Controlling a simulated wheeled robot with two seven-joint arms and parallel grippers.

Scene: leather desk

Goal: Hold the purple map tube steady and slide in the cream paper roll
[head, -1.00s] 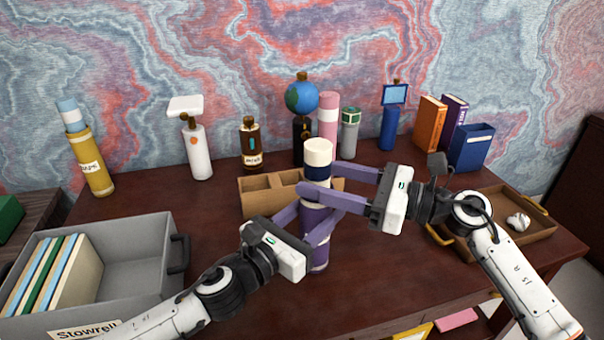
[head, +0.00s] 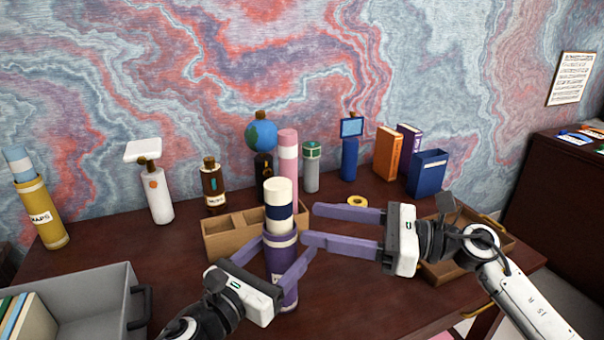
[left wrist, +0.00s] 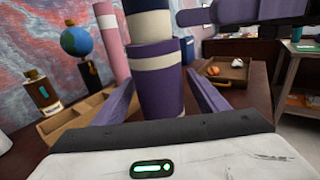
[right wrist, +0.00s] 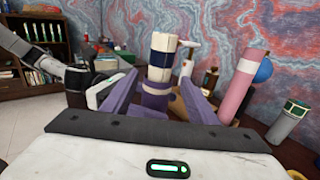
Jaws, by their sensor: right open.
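The purple map tube (head: 284,262) stands upright on the desk, with pale bands near its top. My left gripper (head: 288,248) has a finger on each side of the tube and is shut on it; the left wrist view shows the tube (left wrist: 160,95) between the fingers. The cream paper roll (head: 279,192), with a navy band, stands upright in the tube's mouth, its upper part showing. How deep it goes is hidden. My right gripper (head: 309,225) is open and empty, just right of the roll, which shows beyond its fingers in the right wrist view (right wrist: 161,60).
A wooden divided box (head: 228,240) is close behind the tube. Bottles, a globe (head: 261,135) and a pink tube (head: 288,160) stand farther back. A grey bin (head: 75,300) is at front left, a wooden tray (head: 435,270) at right. A yellow tape ring (head: 357,201) lies behind my right gripper.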

